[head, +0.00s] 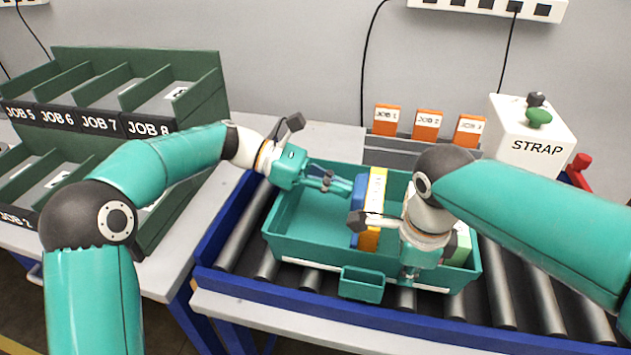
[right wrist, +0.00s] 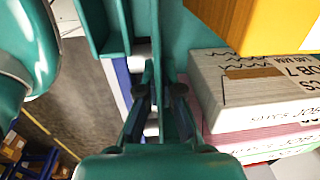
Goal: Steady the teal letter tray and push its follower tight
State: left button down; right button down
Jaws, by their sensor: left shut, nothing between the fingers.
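The teal letter tray (head: 300,247) sits on the roller conveyor, its left half empty. A blue upright piece (head: 358,198), which looks like the follower, stands mid-tray against a yellow and orange block (head: 376,188). My left gripper (head: 346,187) is shut and empty inside the tray, its tips at or very near the blue piece's left face; contact is unclear. My right gripper (head: 408,276) is at the front wall, fingers on either side of the rim in the right wrist view (right wrist: 157,95), and appears shut on it. My right arm hides much of the tray's right half.
A white packet marked JOB 7 (right wrist: 250,95) and a pink one (right wrist: 265,138) lie beside the block. Orange JOB cards (head: 427,124) stand behind the conveyor. A white STRAP box (head: 530,135) is at back right, a green sorting rack (head: 215,95) at left.

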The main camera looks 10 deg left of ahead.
pick_arm(q)
jog(key=a, duration=0.4)
jog(key=shift+a+f, duration=0.1)
jog(key=shift+a, duration=0.1)
jog(key=c, duration=1.8)
grip_release()
jog(key=v, duration=0.9)
jog(key=o, duration=0.5)
jog(key=shift+a, duration=0.25)
jog(key=o, duration=0.3)
jog(key=shift+d, duration=0.2)
jog(key=shift+o, duration=0.2)
jog(key=s+d+m+g+y, duration=0.2)
jog(key=d+m+y, duration=0.3)
jog(key=d+m, duration=0.1)
jog(key=shift+s+d, duration=0.2)
jog(key=shift+d, duration=0.7)
jog(key=m+t+y, duration=0.6)
jog(key=m+y, duration=0.4)
jog(key=m, duration=0.2)
send_near(360, 185)
jog(key=x, duration=0.9)
jog(key=shift+w+f, duration=0.1)
jog(key=shift+f, duration=0.05)
